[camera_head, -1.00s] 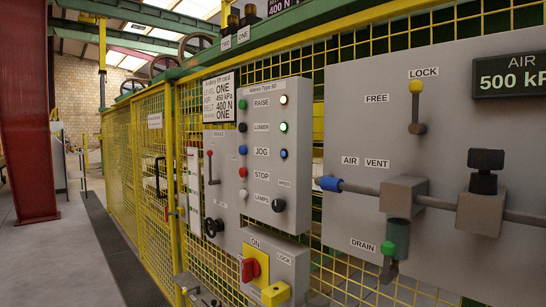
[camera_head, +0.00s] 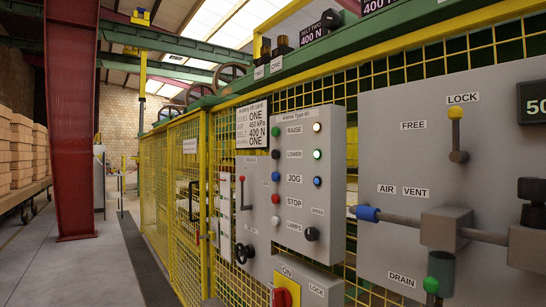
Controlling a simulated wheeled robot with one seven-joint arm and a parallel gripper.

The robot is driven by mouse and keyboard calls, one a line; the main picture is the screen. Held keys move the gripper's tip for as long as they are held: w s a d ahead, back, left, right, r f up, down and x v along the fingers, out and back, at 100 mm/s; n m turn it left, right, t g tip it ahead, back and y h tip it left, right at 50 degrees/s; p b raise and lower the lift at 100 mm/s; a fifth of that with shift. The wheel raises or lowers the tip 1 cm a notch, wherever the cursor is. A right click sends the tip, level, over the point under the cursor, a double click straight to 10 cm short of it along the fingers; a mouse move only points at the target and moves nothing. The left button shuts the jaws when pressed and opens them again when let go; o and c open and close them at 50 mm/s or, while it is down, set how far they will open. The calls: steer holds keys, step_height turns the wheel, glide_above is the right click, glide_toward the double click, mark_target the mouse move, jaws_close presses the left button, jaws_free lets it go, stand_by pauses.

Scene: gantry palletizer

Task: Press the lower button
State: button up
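The grey control box (camera_head: 313,185) hangs on the yellow mesh fence. Down its left side run a green button beside RAISE, a black lower button (camera_head: 276,154) beside LOWER, a blue button beside JOG and a red button beside STOP. Indicator lamps line its right side; the lamp (camera_head: 317,155) across from LOWER shines green-white. A black knob (camera_head: 311,234) sits at the lower right of the box. My gripper is not in view.
A grey air panel (camera_head: 450,190) with levers, a blue-ended pipe and a green drain handle juts out at right. A red-and-yellow switch box (camera_head: 300,285) is below the control box. A red column (camera_head: 75,130) and stacked boxes (camera_head: 20,150) stand left. Floor between is clear.

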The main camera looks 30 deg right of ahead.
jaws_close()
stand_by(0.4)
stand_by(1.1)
